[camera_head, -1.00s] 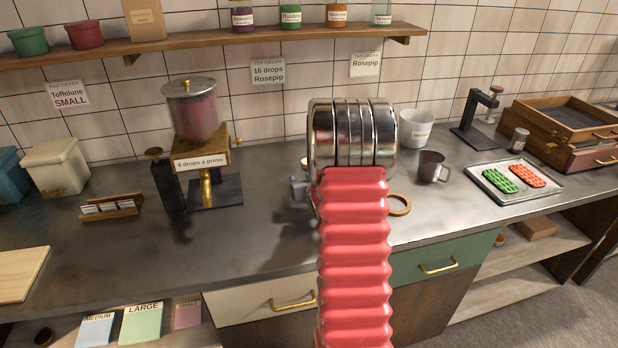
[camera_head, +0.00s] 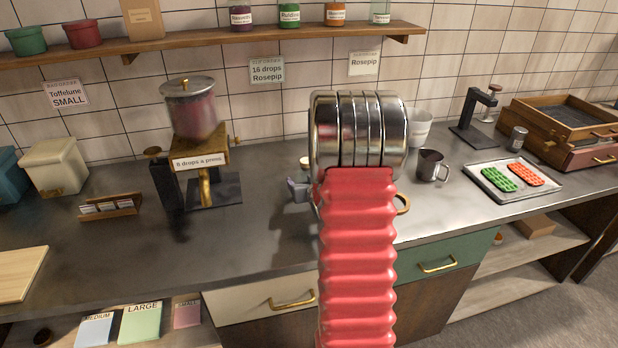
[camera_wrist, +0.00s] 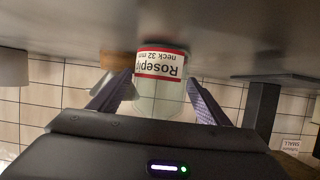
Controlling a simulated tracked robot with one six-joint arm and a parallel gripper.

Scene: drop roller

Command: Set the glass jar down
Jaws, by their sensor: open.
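The glass jar (camera_wrist: 160,100) is clear and carries a white and red label reading Rosepip, neck 32 mm. In the wrist view, which is upside down, it stands upright between my two purple fingers, its base at the grey counter (camera_wrist: 215,25). My gripper (camera_wrist: 160,97) is open around it; whether a finger still touches the glass I cannot tell. In the head view my arm hides most of the gripper and jar. One purple finger (camera_head: 298,190) shows left of my arm, with a small pale top just above it.
Left stands a dispenser (camera_head: 192,110) marked 8 drops a press. Right of my arm are a partly hidden tan ring (camera_head: 403,204), a metal jug (camera_head: 430,166), a white pot (camera_head: 420,128) and a tray (camera_head: 490,194) with green and red moulds.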

